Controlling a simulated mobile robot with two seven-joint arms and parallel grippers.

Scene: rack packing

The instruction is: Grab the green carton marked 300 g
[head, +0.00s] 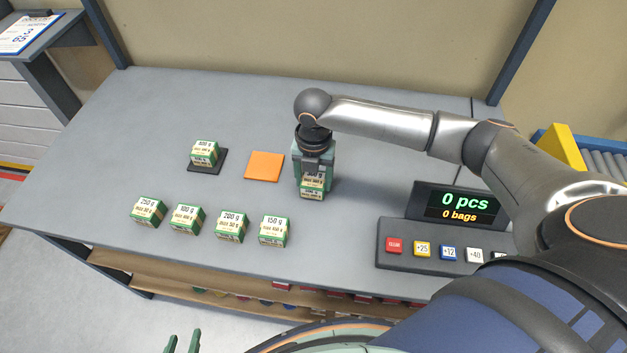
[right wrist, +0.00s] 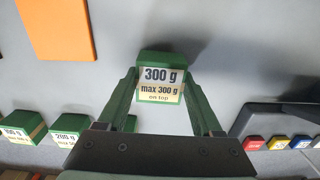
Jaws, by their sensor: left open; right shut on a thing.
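I cannot tell whether the carton touches the table. My left gripper (head: 182,342) is at the bottom edge of the head view, open and empty, with only its fingertips showing.
Cartons marked 250 g (head: 147,211), 100 g (head: 187,219), 200 g (head: 231,227) and 150 g (head: 273,231) stand in a front row. Another carton (head: 204,153) stands on a dark pad (head: 222,160). An orange square (head: 264,167) lies bare. A button console (head: 440,247) stands right.

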